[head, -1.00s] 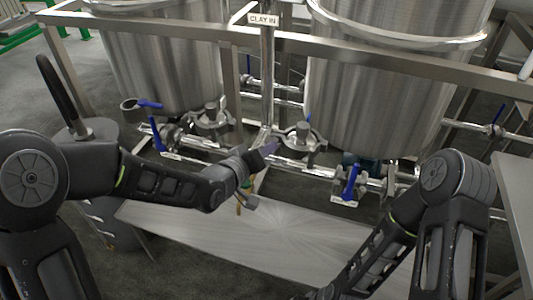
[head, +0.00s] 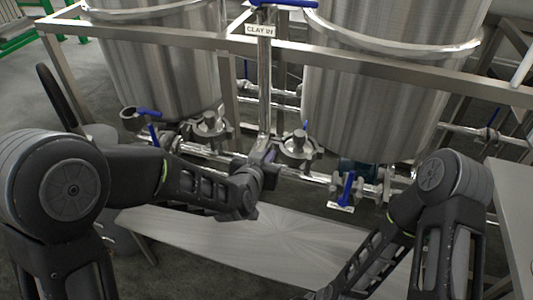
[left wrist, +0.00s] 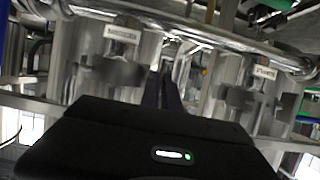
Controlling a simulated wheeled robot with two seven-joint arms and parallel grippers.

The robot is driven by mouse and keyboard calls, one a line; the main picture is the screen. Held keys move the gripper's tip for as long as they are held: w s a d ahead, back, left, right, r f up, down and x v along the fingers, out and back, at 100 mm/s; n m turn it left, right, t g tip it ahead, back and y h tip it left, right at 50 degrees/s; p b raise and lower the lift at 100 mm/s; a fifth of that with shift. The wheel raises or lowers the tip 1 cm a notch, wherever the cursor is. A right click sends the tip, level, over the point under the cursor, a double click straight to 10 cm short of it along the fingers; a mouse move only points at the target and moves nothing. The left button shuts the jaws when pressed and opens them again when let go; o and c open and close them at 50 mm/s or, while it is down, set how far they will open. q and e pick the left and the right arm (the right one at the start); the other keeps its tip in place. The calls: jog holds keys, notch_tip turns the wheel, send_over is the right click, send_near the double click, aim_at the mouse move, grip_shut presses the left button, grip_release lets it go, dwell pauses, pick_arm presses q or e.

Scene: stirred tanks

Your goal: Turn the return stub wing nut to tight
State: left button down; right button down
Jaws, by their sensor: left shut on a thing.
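My left gripper (head: 267,160) reaches in from the left to the steel piping at the foot of the CLAY IN pipe. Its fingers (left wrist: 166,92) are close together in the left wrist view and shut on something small. I take this to be the return stub wing nut, but the hand and blur hide it, so its angle cannot be told. A steel clamp fitting (head: 300,148) sits just right of the fingers, and a similar one (head: 210,127) sits farther left. My right arm (head: 405,215) hangs at the right, its gripper out of view.
Two steel tanks (head: 165,60) (head: 375,90) stand behind a frame rail (head: 390,65). The CLAY IN sign (head: 261,30) hangs on the upright pipe. Blue valve handles (head: 347,186) (head: 148,112) stick out of the piping. A bare steel plate (head: 260,235) lies below.

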dwell(0.3)
pick_arm(q)
jog(key=c, duration=1.6)
grip_release()
